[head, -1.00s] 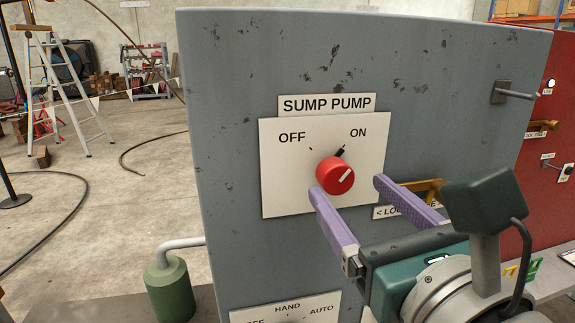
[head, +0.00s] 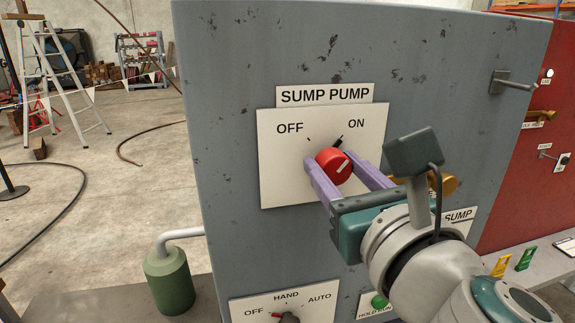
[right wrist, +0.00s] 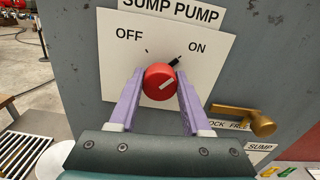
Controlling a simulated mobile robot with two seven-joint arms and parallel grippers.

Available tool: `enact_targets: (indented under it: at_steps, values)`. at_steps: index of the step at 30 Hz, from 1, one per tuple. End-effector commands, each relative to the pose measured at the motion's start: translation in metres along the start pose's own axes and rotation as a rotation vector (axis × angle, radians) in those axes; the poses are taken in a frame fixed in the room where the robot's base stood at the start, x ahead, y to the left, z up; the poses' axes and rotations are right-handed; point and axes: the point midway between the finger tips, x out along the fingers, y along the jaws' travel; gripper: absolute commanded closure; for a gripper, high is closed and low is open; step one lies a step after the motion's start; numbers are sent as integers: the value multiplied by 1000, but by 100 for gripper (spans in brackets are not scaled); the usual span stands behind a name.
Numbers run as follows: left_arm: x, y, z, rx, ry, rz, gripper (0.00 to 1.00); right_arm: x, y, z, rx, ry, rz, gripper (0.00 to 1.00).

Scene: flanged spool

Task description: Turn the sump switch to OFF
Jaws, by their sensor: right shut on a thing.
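The red sump switch knob (head: 334,165) sits on a white plate (head: 280,190) marked OFF and ON, under a SUMP PUMP label (head: 324,95). My right gripper (head: 334,168) is shut on the knob, one purple finger on each side. In the right wrist view the knob (right wrist: 159,82) sits between the fingertips. My left gripper is not in view.
A brass handle (head: 440,183) sticks out of the grey panel (head: 225,150) right of the plate. A HAND/AUTO selector (head: 288,317) and a green button (head: 379,301) are below. A metal peg (head: 515,83) juts out at upper right. A green cylinder (head: 169,280) stands at left.

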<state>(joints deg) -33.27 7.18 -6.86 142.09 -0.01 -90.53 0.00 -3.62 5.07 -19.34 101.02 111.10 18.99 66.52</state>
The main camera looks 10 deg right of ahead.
Motion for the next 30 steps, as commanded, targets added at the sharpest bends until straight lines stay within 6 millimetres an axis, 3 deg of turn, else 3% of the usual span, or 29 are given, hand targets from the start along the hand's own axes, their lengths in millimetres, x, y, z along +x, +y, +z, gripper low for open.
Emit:
enact_targets:
  at_steps: [1, 10, 20, 30]
  values:
    - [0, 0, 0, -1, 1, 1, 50, 0, 0, 0, 0, 0, 0, 66]
    - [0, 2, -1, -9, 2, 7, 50, 0, 0, 0, 0, 0, 0, 99]
    - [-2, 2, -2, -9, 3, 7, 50, 0, 0, 1, -25, 0, 1, 100]
    - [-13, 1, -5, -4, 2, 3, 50, 0, 1, 2, -218, 0, 1, 100]
